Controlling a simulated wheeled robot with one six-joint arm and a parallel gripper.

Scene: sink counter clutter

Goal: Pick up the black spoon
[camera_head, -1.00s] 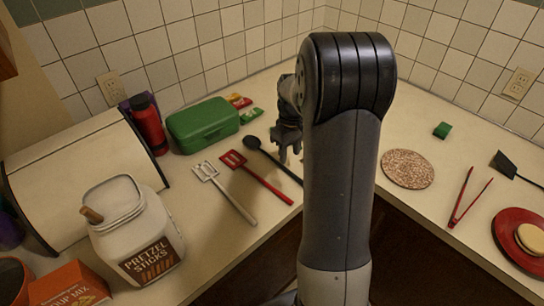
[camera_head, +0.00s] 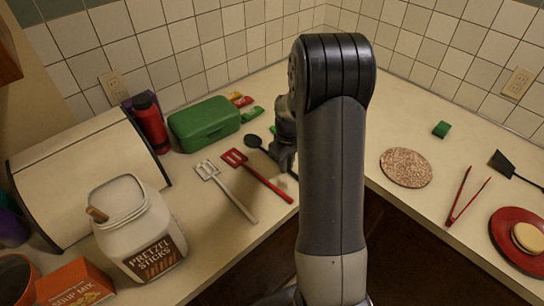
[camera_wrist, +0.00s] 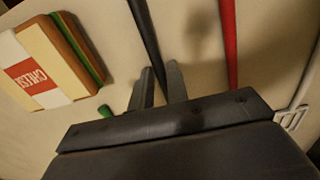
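The black spoon (camera_head: 253,141) lies on the counter with its round bowl toward the green box; my arm hides most of its handle in the head view. In the wrist view its handle (camera_wrist: 145,30) runs down from the top edge and passes between the fingertips of my gripper (camera_wrist: 160,66). The fingers stand apart on either side of the handle. I cannot tell whether they touch it. In the head view my gripper (camera_head: 283,158) is low over the spoon's handle.
A red slotted turner (camera_head: 258,177) lies close beside the spoon, and its red handle shows in the wrist view (camera_wrist: 229,40).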

